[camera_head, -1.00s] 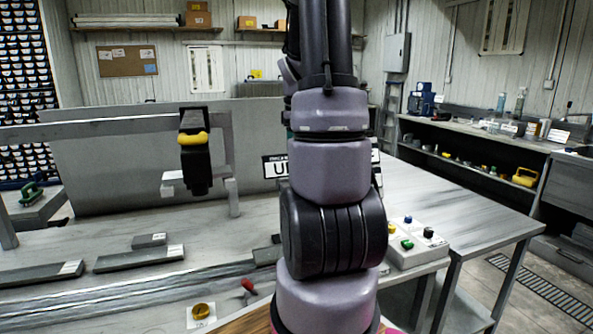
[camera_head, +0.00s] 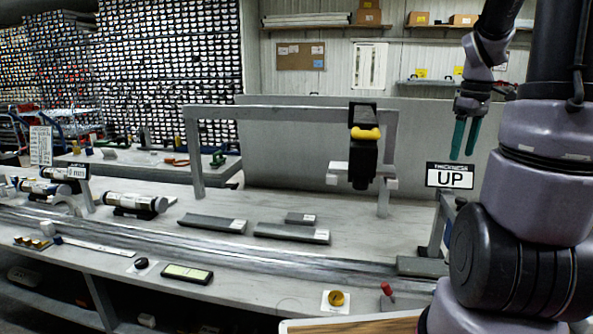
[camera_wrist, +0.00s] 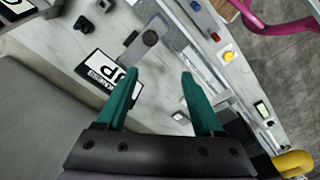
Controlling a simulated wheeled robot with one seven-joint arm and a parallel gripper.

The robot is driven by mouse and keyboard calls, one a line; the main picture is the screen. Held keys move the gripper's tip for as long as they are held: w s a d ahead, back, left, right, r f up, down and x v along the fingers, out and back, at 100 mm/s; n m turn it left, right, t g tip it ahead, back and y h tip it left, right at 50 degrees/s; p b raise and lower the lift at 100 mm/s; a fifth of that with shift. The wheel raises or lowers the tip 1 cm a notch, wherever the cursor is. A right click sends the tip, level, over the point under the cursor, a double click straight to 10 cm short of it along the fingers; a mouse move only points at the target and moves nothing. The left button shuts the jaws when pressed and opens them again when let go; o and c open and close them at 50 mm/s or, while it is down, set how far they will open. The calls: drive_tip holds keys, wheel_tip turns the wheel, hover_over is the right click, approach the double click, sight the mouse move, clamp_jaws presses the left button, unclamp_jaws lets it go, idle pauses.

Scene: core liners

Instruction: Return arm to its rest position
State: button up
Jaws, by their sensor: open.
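My gripper (camera_head: 465,138) hangs in the air at the upper right of the head view, its two green fingers pointing down. In the wrist view the fingers (camera_wrist: 162,103) stand apart with nothing between them. The gripper is open and empty, behind the "UP" sign (camera_head: 450,176) or above it; the depth is hard to tell. The sign also shows left of the fingers in the wrist view (camera_wrist: 103,76). My arm's purple and black links fill the right side of the head view and hide part of the bench.
A grey frame (camera_head: 285,111) stands on the bench with a black and yellow device (camera_head: 364,150) on it. Flat grey bars (camera_head: 292,233) lie in front. Dark-ended cylinders (camera_head: 136,204) rest at the left. A yellow knob (camera_head: 336,299) and a red-topped lever (camera_head: 387,290) sit at the front edge.

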drive_tip(key=s+a+r+m+t+y, duration=0.1)
drive_tip(key=s+a+r+m+t, duration=0.2)
drive_tip(key=a, duration=0.7)
drive_tip(key=s+a+r+m+t+y, duration=0.1)
drive_tip(key=s+a+r+m+t, duration=0.2)
drive_tip(key=s+a+r+m, duration=0.3)
drive_tip(key=s+a+r, duration=0.1)
drive_tip(key=s+a, duration=0.1)
drive_tip(key=a, duration=0.3)
drive_tip(key=shift+s, duration=0.25)
